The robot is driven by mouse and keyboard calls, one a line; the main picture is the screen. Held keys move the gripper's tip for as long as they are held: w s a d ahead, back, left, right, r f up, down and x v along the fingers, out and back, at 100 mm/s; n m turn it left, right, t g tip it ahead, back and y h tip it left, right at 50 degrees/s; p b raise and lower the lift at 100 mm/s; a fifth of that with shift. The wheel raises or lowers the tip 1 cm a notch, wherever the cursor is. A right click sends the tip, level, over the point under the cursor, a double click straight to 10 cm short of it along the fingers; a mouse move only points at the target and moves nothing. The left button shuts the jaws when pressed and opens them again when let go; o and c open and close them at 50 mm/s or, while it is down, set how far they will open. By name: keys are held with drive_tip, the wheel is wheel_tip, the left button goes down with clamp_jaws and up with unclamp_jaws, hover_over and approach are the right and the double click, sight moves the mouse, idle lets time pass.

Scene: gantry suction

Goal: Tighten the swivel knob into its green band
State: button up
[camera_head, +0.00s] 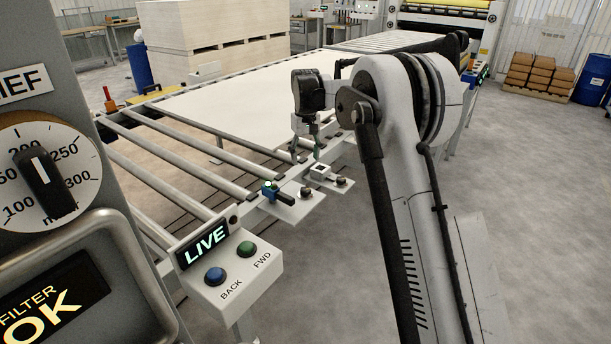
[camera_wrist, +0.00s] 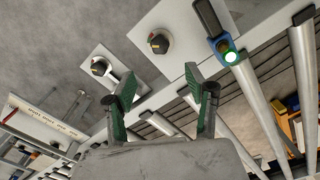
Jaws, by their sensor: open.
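Two small dark knobs stand on pale plates along the conveyor's near side: a nearer knob (camera_head: 306,192) and a farther knob (camera_head: 341,181). In the wrist view the nearer knob (camera_wrist: 159,43) and the farther knob (camera_wrist: 100,66) each show an orange pointer mark. I cannot tell which is the swivel knob, and no green band is clear. A small white box (camera_head: 320,172) sits beside the farther knob, partly behind a finger in the wrist view. My gripper (camera_head: 306,147) is open and empty above the plates; its green-padded fingers (camera_wrist: 160,82) are apart from both knobs.
A LIVE control box (camera_head: 230,268) stands in front. Rollers (camera_head: 165,149) and a large white sheet (camera_head: 250,105) lie beyond.

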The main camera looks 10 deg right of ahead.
sight(306, 189)
wheel_tip(306, 189, down, 13)
drive_tip(key=shift+r+p, duration=0.1)
drive_tip(key=shift+p, duration=0.95)
drive_tip(key=c, duration=1.1)
drive_tip(key=shift+m+b, duration=0.7)
drive_tip(key=shift+b, duration=0.1)
drive_tip(key=shift+c, duration=0.2)
drive_tip(key=shift+m, duration=0.4)
drive_tip(key=o, duration=1.1)
